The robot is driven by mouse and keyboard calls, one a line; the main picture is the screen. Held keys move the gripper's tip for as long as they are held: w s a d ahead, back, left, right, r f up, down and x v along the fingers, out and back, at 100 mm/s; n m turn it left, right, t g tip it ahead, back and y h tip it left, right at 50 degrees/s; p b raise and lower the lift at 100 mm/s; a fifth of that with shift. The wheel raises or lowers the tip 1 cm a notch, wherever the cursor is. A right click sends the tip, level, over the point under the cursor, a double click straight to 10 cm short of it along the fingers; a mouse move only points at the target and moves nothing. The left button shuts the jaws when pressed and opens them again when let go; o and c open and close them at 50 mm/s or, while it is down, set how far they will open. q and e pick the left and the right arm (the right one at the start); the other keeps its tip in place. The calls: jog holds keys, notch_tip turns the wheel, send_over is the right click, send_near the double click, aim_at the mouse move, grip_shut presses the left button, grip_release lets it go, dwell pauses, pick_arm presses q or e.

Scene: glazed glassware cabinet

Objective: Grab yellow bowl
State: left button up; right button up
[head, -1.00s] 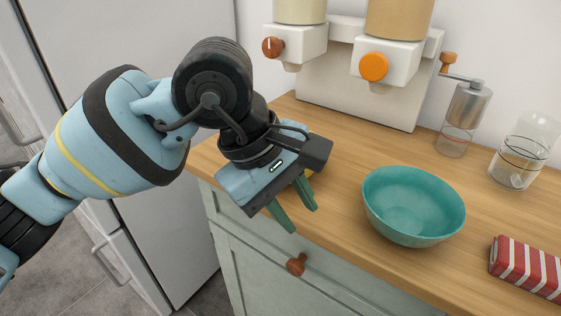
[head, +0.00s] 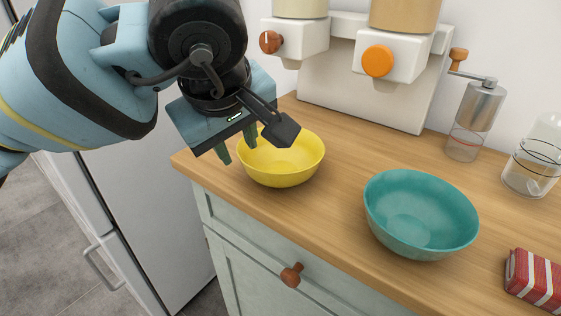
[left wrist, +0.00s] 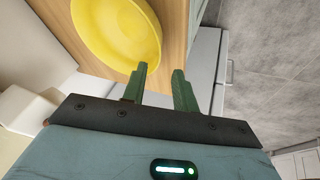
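A yellow bowl (head: 284,164) stands upright on the wooden counter, near its left end. It also shows in the left wrist view (left wrist: 118,32), at the upper left. My left gripper (head: 238,150) is at the bowl's left rim, with its green fingers pointing down and apart. In the left wrist view the open gripper (left wrist: 164,76) has nothing between its fingers, and the bowl lies just left of them. I cannot tell whether a finger touches the rim. My gripper hides part of the bowl's back left rim. My right gripper is not in view.
A teal bowl (head: 420,222) stands right of the yellow one. A white dispenser (head: 370,85), a grinder (head: 474,115), a glass jar (head: 534,165) and a red striped packet (head: 534,278) are also on the counter (head: 345,165). A refrigerator (head: 150,220) stands at the left.

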aim_at(246, 160)
pick_arm(q)
jog(key=shift+d+x, duration=0.15)
jog(key=shift+x, duration=1.15)
jog(key=shift+d+x, duration=0.15)
jog(key=shift+x, duration=1.15)
jog(key=shift+w+r, duration=0.1)
jog(key=shift+r, duration=0.05)
grip_shut()
